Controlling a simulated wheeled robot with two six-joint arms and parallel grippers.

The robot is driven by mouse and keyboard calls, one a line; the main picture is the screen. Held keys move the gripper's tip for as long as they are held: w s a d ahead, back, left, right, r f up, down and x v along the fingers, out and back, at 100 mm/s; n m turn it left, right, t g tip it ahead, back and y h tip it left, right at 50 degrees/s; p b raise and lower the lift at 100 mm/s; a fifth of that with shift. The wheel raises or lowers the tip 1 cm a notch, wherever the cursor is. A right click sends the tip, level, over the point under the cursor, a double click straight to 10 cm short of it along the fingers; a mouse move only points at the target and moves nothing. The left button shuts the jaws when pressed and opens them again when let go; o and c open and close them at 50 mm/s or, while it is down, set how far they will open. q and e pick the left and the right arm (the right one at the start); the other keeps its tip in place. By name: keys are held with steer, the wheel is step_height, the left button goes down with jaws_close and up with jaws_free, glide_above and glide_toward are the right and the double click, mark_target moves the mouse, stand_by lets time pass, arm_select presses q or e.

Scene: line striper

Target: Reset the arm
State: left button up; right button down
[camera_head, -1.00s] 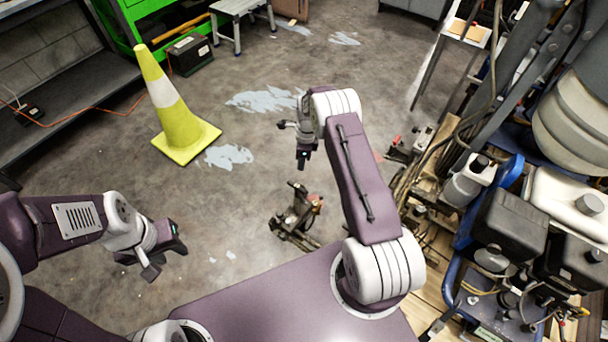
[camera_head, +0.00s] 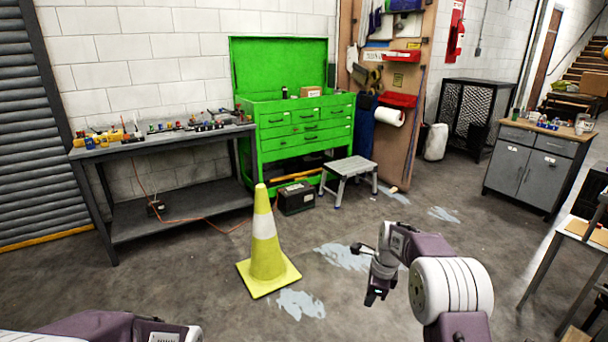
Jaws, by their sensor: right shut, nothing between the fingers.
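My right arm comes in from the lower right, with its purple and white links bent forward. My right gripper (camera_head: 374,296) hangs over the concrete floor, right of the yellow cone, pointing down. It is shut and nothing shows in it. My left arm shows only as a purple and white link along the bottom left edge. My left gripper is out of the picture.
A yellow cone with a white band (camera_head: 266,262) stands on the floor. Behind it are a grey workbench (camera_head: 185,197), a green tool chest (camera_head: 298,130), a grey step stool (camera_head: 349,170) and a black box (camera_head: 296,198). A grey cabinet (camera_head: 534,165) stands at right.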

steer(key=s+a+r+n, duration=0.1)
steer(key=s+r+n, duration=0.25)
steer(key=s, duration=0.35)
steer(key=s+a+r+n, duration=0.1)
steer(key=s+r+n, duration=0.1)
steer(key=s+n, duration=0.35)
steer(key=s+f+n, duration=0.3)
steer(key=s+n, duration=0.1)
steer(key=s, duration=0.3)
steer(key=s+f+n, duration=0.3)
steer(key=s+n, duration=0.2)
steer(key=s, duration=0.3)
step_height(320, 180, up, 12)
steer(key=w+n+p, duration=0.1)
steer(key=n+p, duration=0.2)
steer(key=p, duration=0.9)
steer(key=shift+d+h, duration=0.2)
steer(key=shift+h, duration=0.2)
